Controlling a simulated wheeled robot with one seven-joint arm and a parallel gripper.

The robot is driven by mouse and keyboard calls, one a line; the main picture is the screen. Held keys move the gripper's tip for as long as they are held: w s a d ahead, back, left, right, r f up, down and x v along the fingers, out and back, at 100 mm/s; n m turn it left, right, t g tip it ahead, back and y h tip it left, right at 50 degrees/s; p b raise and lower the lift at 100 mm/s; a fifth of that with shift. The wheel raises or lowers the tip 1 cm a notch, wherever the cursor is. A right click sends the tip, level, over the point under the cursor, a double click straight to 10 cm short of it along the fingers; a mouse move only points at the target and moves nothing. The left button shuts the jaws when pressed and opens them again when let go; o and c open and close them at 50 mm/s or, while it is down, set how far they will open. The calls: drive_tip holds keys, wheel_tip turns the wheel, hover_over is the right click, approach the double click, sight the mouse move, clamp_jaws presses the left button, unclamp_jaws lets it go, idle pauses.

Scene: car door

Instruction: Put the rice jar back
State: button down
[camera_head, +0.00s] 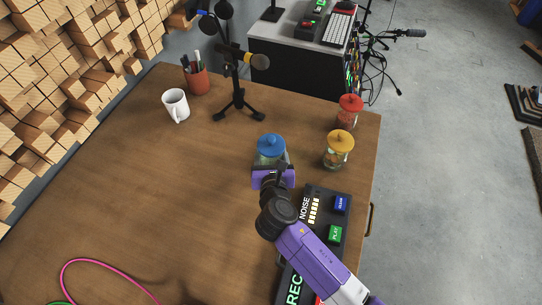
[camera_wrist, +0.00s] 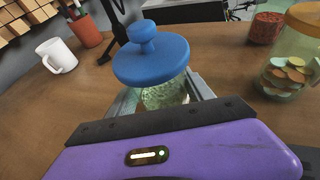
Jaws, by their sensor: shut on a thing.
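A glass jar with a blue lid (camera_head: 271,146) stands near the right side of the wooden table. In the wrist view the blue-lidded jar (camera_wrist: 152,55) shows pale greenish, grain-like contents; I cannot tell for sure that they are rice. My gripper (camera_head: 272,168) is shut on this jar, with grey fingers on both sides of its glass body below the lid. The jar looks upright. Its lower part is hidden behind my gripper, so I cannot tell whether it touches the table.
A yellow-lidded jar of coloured discs (camera_head: 338,149) and a red-lidded jar (camera_head: 349,111) stand right, near the table edge. A button panel (camera_head: 322,215) lies in front. A black tripod stand (camera_head: 238,98), white mug (camera_head: 176,105) and pen cup (camera_head: 196,81) are behind. The table's left-middle is clear.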

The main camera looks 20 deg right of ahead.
drive_tip(key=shift+f, duration=0.15)
drive_tip(key=shift+f, duration=0.1)
drive_tip(key=shift+c, duration=2)
unclamp_jaws()
drive_tip(key=shift+f, duration=0.1)
drive_tip(key=v, duration=1.2)
drive_tip(key=shift+r, duration=0.2)
drive_tip(key=shift+d, duration=0.1)
